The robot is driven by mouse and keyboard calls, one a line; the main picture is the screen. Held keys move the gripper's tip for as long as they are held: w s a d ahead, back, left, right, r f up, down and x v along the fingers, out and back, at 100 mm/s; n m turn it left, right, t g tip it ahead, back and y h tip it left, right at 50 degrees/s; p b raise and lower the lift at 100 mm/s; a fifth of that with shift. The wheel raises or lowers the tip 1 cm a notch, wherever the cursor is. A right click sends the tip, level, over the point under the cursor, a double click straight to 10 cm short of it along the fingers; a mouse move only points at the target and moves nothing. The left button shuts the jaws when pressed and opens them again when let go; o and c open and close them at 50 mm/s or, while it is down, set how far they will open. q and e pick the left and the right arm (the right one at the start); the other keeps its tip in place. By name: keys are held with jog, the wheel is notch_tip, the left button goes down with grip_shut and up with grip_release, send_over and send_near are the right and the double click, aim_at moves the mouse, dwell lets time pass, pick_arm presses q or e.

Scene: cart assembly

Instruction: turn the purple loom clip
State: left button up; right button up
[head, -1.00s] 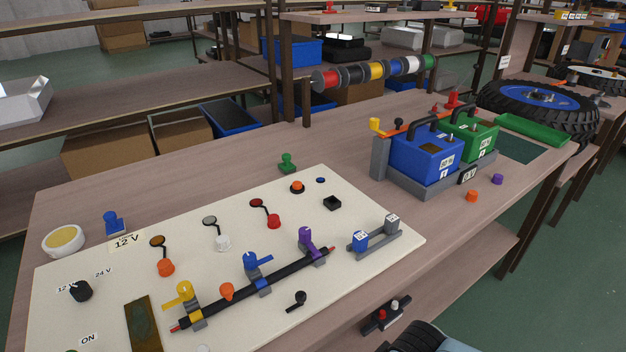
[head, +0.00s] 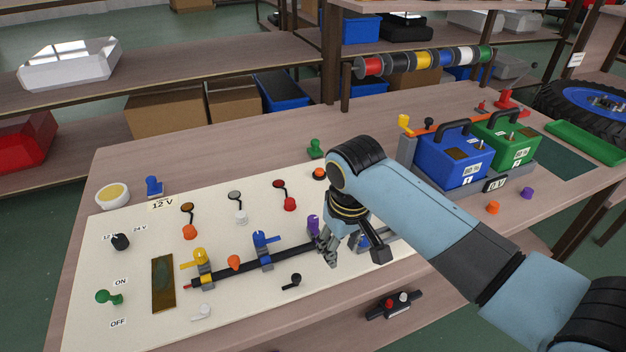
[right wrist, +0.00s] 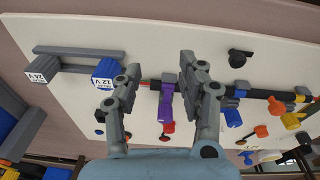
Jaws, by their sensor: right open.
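The purple loom clip (head: 313,224) stands near the right end of the black loom (head: 240,268) on the cream board, partly hidden by my right gripper (head: 328,252) in the head view. In the right wrist view the purple clip (right wrist: 166,105) shows between the two spread fingers of my right gripper (right wrist: 160,68), with a visible gap on each side. The gripper is open and empty. The clip's lever lies across the loom. A blue clip (head: 264,241) and a yellow clip (head: 201,262) sit further left on the loom. My left gripper is out of view.
A black lever (head: 292,280) lies in front of the loom. Blue and green batteries (head: 452,160) stand to the right. Several coloured caps and switches dot the board.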

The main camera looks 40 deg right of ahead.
notch_tip(320, 180, up, 7)
jog(key=m+g+p, duration=0.1)
send_over(313, 218)
jog(key=shift+r+y, duration=0.15)
jog(key=shift+y, duration=0.15)
notch_tip(313, 218, down, 9)
jog(key=b, duration=1.2)
jog(key=shift+r+p, duration=0.2)
jog(key=shift+p, duration=0.1)
jog(key=shift+c, duration=1.4)
jog(key=c, duration=0.4)
jog(key=n, duration=1.7)
jog(key=o, duration=0.9)
